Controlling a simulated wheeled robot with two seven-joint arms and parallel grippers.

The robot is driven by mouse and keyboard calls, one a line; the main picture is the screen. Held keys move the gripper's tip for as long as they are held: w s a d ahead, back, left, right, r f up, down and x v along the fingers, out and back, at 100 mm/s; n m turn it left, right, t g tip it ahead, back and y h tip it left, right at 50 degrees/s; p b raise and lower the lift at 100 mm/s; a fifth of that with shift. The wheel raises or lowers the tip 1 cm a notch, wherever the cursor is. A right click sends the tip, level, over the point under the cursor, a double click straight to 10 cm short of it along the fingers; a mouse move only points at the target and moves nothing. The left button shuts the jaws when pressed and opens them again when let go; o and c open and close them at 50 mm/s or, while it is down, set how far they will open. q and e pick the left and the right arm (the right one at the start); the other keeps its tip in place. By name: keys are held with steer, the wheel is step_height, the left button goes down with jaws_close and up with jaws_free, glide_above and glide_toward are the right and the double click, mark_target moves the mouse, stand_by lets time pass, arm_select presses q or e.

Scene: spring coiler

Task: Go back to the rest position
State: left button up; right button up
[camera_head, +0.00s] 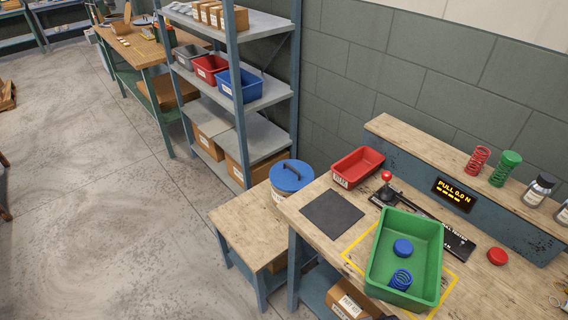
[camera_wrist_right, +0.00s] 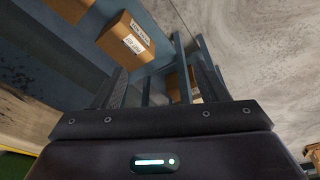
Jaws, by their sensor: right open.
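My right gripper (camera_wrist_right: 160,75) shows in the right wrist view, with its two dark fingers apart and nothing between them. Beyond it are a cardboard box (camera_wrist_right: 126,40) on a blue shelf and blue bench legs. Neither gripper shows in the head view. On the workbench there, a green tray (camera_head: 428,254) holds a blue lid-like disc (camera_head: 403,247) and a blue spring (camera_head: 400,280). A red bin (camera_head: 358,167) sits at the back left, near a lever with a red knob (camera_head: 387,176). A red disc (camera_head: 497,256) lies right of the tray.
The back ledge (camera_head: 420,142) carries a red spring (camera_head: 477,161), a green spring (camera_head: 505,168) and jars. A dark mat (camera_head: 332,215) lies at the bench's left. A blue-lidded tub (camera_head: 291,176) stands beside it. A shelf rack (camera_head: 263,90) stands behind; the floor (camera_head: 100,220) at left is clear.

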steer(key=s+f+b, duration=0.1)
steer(key=s+f, duration=0.3)
steer(key=f, duration=0.9)
steer(key=s+d+f+g+b, duration=0.1)
steer(key=s+d+f, duration=0.3)
steer(key=s+f, duration=1.4)
steer(key=shift+s+f+g+b, duration=0.4)
steer(key=shift+f+b, duration=0.35)
steer(key=shift+f, duration=0.1)
